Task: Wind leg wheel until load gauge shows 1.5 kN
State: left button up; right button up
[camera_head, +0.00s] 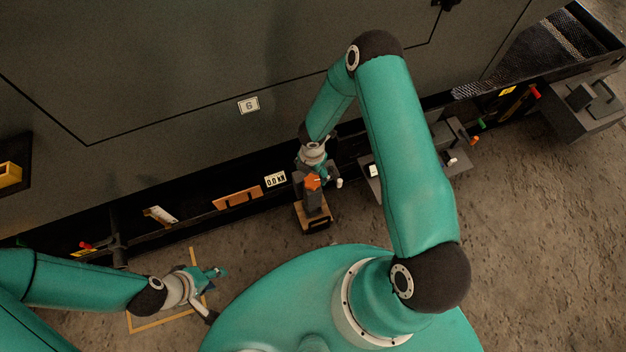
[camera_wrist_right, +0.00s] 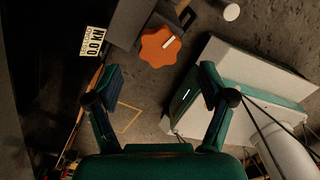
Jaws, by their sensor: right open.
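The orange lobed leg wheel (camera_head: 312,182) sits on top of a dark leg post (camera_head: 313,205) in the head view. In the right wrist view the wheel (camera_wrist_right: 158,47) shows whole, with a pale mark on its face. The load gauge (camera_head: 275,180) reads 0.0 kN; it also shows in the right wrist view (camera_wrist_right: 91,41). My right gripper (camera_wrist_right: 160,84) is open and empty, and the wheel appears beyond its fingertips, not between them. In the head view its fingers are partly hidden beside the wheel. My left gripper (camera_head: 219,273) is low at the left, away from the wheel; its jaw opening is unclear.
A large grey enclosure (camera_head: 200,75) with a plate marked 6 (camera_head: 248,105) stands behind. A white-tipped part (camera_head: 339,183) is close right of the wheel. A wooden piece (camera_head: 238,198) is on the dark rail to the left. A yellow outline (camera_head: 160,322) marks the floor.

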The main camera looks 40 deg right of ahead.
aim_at(312, 181)
jog(key=shift+f+b, duration=0.3)
jog(key=shift+f, duration=2.5)
